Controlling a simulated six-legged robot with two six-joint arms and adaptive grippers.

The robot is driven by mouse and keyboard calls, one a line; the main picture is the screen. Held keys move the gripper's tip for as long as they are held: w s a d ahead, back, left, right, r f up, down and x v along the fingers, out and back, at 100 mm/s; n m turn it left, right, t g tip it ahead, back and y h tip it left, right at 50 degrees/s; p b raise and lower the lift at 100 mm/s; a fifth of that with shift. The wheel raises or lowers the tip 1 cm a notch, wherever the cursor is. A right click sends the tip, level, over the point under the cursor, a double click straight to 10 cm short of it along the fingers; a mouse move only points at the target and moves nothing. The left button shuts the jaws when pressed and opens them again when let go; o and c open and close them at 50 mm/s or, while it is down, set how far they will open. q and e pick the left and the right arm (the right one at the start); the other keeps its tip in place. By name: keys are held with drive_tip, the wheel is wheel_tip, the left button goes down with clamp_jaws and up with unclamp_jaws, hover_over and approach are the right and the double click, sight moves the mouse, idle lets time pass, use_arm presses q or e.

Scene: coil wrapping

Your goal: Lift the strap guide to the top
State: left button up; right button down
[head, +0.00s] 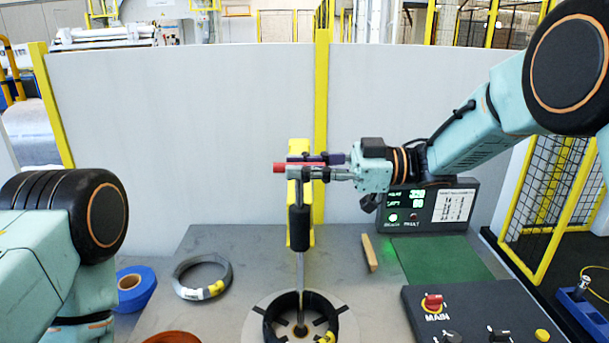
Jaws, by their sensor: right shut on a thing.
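The strap guide (299,228) stands upright behind the round black coil holder (262,326), with a thin metal rod, a dark sleeve and a yellow post (319,205) behind it. A red handle (279,168) sticks out to the left near the top of the rod. My right gripper (312,168) comes in from the right and is shut on the red handle; its fingers hide part of it. My left arm shows at the lower left, but its gripper is outside the picture.
A grey wire coil (203,278) and a blue tape roll (136,288) lie on the left. A wooden block (369,253), a green mat (440,258), a display box (430,206) and a control panel (470,310) stand on the right. Pale panels close off the back.

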wheel_tip(320, 180, up, 18)
drive_tip(key=p, duration=0.9)
drive_tip(key=shift+r, duration=0.1)
drive_tip(key=c, duration=1.6)
unclamp_jaws()
drive_tip(key=o, duration=0.3)
drive_tip(key=shift+f, duration=0.2)
drive_tip(key=d, duration=1.2)
